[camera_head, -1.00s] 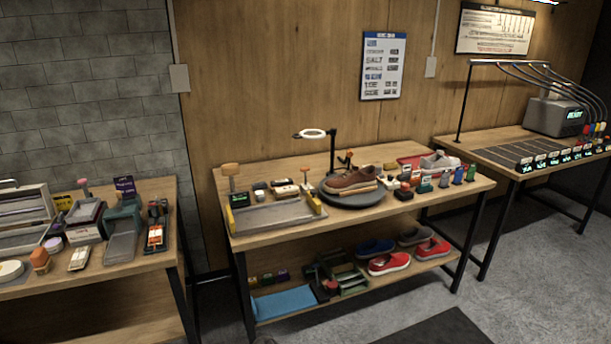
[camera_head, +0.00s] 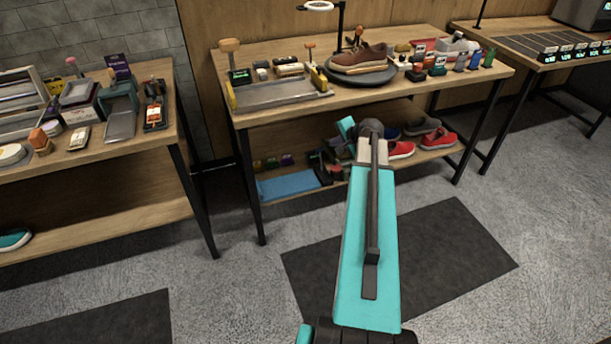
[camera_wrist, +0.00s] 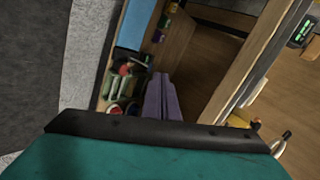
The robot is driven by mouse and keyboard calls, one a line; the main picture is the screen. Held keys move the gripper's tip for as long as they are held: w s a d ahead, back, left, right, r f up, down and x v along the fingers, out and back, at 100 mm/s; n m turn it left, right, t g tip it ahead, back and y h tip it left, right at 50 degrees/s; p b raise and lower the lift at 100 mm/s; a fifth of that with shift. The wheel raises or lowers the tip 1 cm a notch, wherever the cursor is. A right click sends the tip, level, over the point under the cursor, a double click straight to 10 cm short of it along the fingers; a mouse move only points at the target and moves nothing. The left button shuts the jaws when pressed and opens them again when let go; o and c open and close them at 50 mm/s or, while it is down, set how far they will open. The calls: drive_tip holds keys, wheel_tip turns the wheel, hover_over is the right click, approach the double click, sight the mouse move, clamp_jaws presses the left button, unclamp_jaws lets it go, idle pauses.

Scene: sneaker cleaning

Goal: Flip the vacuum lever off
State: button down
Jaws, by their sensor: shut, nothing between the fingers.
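On the middle table, a lever with a wide orange-brown knob (camera_head: 229,45) stands upright at the back left of a grey tray (camera_head: 280,92). A thinner lever with an orange-red knob (camera_head: 310,46) stands at the tray's right end. I cannot tell which one is the vacuum lever; no label is readable. My gripper shows in the wrist view as two purplish fingers (camera_wrist: 160,80), shut with nothing between them. They are apart from both levers, in front of the table's lower shelf. In the head view my arm hides most of the gripper.
A brown shoe (camera_head: 358,56) sits on a round dark stand (camera_head: 385,76). A ring lamp (camera_head: 319,6) stands behind it. The lower shelf holds a blue mat (camera_head: 288,184), which also shows in the wrist view (camera_wrist: 137,22), and red shoes (camera_head: 438,139). The floor around the dark mat (camera_head: 450,250) is clear.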

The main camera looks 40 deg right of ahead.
drive_tip(key=s+d+r+m+t+h+b, duration=0.1)
drive_tip(key=s+d+r+m+h, duration=0.1)
drive_tip(key=s+d+r, duration=0.3)
drive_tip(key=s+d+r+m+h+b, duration=0.1)
drive_tip(key=s+d+r, duration=0.4)
drive_tip(key=d+r, duration=0.5)
drive_tip(key=s+d+r+m+t+h+b, duration=0.1)
drive_tip(key=s+d+r+m+h, duration=0.2)
drive_tip(key=d+r, duration=0.5)
drive_tip(key=shift+s+d+m+t+h+b, duration=0.3)
drive_tip(key=shift+s+d+m+b, duration=0.1)
drive_tip(key=shift+s, duration=0.5)
drive_tip(key=shift+s, duration=0.1)
